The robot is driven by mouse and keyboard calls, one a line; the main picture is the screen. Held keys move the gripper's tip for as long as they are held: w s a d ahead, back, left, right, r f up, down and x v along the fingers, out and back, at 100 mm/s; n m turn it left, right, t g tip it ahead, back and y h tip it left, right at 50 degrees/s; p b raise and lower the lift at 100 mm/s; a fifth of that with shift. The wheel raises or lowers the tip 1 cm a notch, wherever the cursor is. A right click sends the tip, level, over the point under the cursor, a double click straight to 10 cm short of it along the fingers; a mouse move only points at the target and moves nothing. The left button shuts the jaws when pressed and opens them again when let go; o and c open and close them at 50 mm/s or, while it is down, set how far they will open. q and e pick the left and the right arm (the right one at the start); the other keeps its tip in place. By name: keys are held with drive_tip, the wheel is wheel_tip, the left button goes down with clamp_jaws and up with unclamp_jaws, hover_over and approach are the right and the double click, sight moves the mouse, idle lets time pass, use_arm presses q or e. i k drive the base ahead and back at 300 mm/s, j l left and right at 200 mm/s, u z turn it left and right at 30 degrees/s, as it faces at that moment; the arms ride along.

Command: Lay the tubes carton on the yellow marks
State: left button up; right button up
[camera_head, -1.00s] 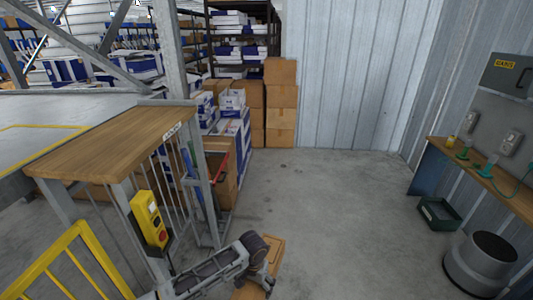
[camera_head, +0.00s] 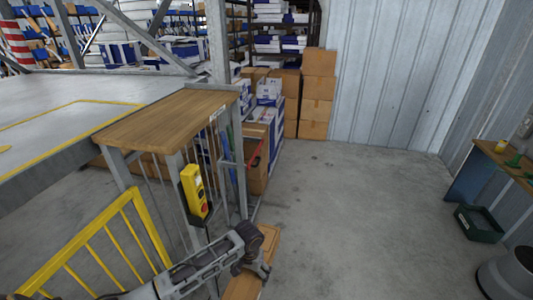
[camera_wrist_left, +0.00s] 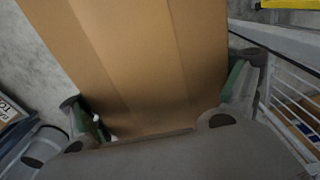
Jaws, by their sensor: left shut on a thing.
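The tubes carton is a long brown cardboard box (camera_head: 245,287), low at the bottom middle of the head view. My left gripper (camera_head: 263,267) is shut on it. In the left wrist view the carton (camera_wrist_left: 140,55) fills the middle between the two fingers, and its far end runs out of the picture. In the head view the arm hides part of it. The yellow marks (camera_head: 110,102) are painted lines on a grey tabletop at the left, well away from the carton. My right gripper is not in view.
A wooden-topped stand (camera_head: 170,117) with a yellow control box (camera_head: 194,190) stands between the carton and the grey top. A yellow railing (camera_head: 95,250) is at lower left. Stacked cartons (camera_head: 317,95) are behind. The floor to the right is open, up to a green bin (camera_head: 478,223).

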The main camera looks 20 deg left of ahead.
sight(52, 137)
drive_tip(key=k+u, duration=0.15)
drive_tip(key=u, duration=0.85)
drive_tip(key=k+j+u, duration=0.2)
drive_tip(key=i+l, duration=0.05)
drive_tip(key=i, duration=0.05)
